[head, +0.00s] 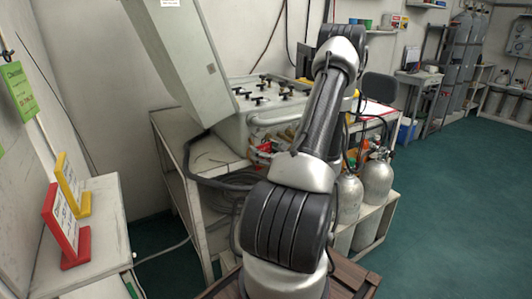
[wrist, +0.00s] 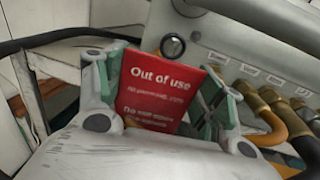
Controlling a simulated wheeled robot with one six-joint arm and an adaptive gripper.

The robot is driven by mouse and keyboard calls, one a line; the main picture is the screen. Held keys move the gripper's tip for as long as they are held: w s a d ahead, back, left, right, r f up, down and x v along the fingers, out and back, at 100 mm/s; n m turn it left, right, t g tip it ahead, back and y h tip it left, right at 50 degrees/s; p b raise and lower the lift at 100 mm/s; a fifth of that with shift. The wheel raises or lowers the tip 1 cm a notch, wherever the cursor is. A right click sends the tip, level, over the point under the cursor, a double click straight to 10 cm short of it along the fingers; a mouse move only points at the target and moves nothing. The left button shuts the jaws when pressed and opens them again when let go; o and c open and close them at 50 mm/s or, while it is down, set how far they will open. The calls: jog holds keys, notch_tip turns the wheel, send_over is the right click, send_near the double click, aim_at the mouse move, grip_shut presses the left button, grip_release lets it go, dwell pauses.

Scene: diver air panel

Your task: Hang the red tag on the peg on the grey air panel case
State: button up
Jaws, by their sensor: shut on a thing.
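The red tag (wrist: 152,88), lettered "Out of use", stands between the fingers of my gripper (wrist: 163,72) in the wrist view, gripped at its sides and slightly tilted. The grey air panel case (wrist: 235,38) is just behind it; its body also shows in the head view (head: 233,130), with its lid raised. A dark round end with a pale rim (wrist: 173,46) sits on the case front just above the tag's top edge; it looks like the peg seen end-on. I cannot tell the gap between tag and case. In the head view my arm largely hides the gripper.
Brass fittings with hoses (wrist: 275,105) line the case front to the right of the tag. A black hose (head: 215,182) hangs at the bench's left. Grey cylinders (head: 377,180) stand below right. Red (head: 68,235) and yellow (head: 74,185) sign stands are at left.

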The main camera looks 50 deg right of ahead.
aim_at(251, 143)
jog(key=shift+w+d, duration=0.2)
jog(key=shift+w, duration=0.65)
jog(key=shift+w+d, duration=0.1)
jog(key=shift+w, duration=0.3)
jog(key=shift+w+d, duration=0.2)
jog(key=shift+w, duration=0.55)
jog(key=shift+w, duration=0.2)
jog(key=shift+w+d, duration=0.1)
jog(key=shift+w, duration=0.25)
jog(key=shift+f, duration=0.3)
dwell(0.8)
